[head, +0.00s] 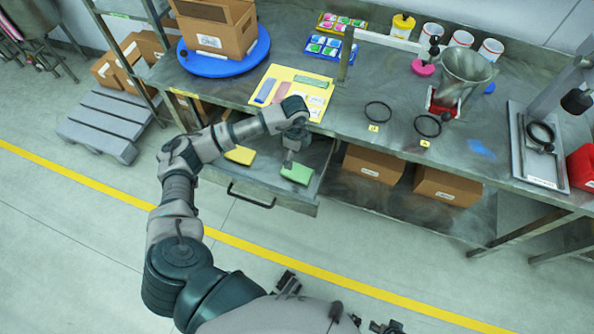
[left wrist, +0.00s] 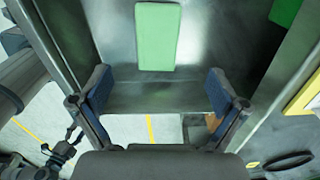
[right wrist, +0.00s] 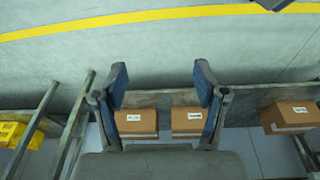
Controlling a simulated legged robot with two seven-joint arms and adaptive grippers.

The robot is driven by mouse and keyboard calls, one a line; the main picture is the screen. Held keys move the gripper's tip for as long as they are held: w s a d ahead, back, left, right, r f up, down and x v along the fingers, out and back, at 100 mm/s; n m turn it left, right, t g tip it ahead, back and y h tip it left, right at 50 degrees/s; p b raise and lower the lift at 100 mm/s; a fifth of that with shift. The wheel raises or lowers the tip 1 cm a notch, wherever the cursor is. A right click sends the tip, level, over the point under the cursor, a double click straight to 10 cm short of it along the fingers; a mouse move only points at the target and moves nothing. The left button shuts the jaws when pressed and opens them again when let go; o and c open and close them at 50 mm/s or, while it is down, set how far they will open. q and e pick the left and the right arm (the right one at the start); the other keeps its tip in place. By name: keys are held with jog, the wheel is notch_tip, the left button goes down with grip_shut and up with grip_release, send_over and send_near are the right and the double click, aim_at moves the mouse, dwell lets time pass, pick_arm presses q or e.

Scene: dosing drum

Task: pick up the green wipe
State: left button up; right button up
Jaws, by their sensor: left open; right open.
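The green wipe (head: 297,173) lies flat in the open drawer (head: 262,193) under the bench. It also shows in the left wrist view (left wrist: 157,38) as a pale green rectangle, beyond the fingertips. My left gripper (head: 291,158) is over the drawer beside the green wipe. In the left wrist view the left gripper (left wrist: 160,88) has its fingers wide apart with nothing between them. My right gripper (right wrist: 161,78) is open and empty in the right wrist view, facing the floor and boxes, away from the wipe.
A yellow wipe (head: 240,155) lies left in the same drawer. A yellow mat (head: 268,77) with coloured pieces, one green, lies on the bench above. Cardboard boxes (head: 373,164) stand under the bench to the right. A funnel (head: 466,70) stands on the bench.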

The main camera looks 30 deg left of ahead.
aim_at(296, 171)
pick_arm(q)
jog(key=f, duration=0.3)
jog(key=shift+w+d+f, duration=0.1)
jog(key=shift+d+f, duration=0.2)
jog(key=shift+d, duration=0.05)
jog(key=shift+d+f+b, duration=0.15)
jog(key=shift+f+b, duration=0.15)
jog(key=shift+f, duration=0.15)
jog(key=f, duration=0.3)
jog(key=f+b, duration=0.1)
jog(key=f, duration=0.1)
jog(key=shift+s, duration=0.25)
jog(key=shift+a+f, duration=0.2)
jog(key=shift+a, duration=0.05)
jog(key=shift+d+r, duration=0.1)
jog(key=shift+d, duration=0.05)
jog(key=shift+c, duration=1)
jog(key=shift+d, duration=0.1)
jog(key=c, duration=0.7)
pick_arm(e)
jog(key=r, duration=0.3)
jog(key=s+d+r, duration=0.1)
jog(key=r, duration=0.1)
jog(key=shift+r, duration=0.25)
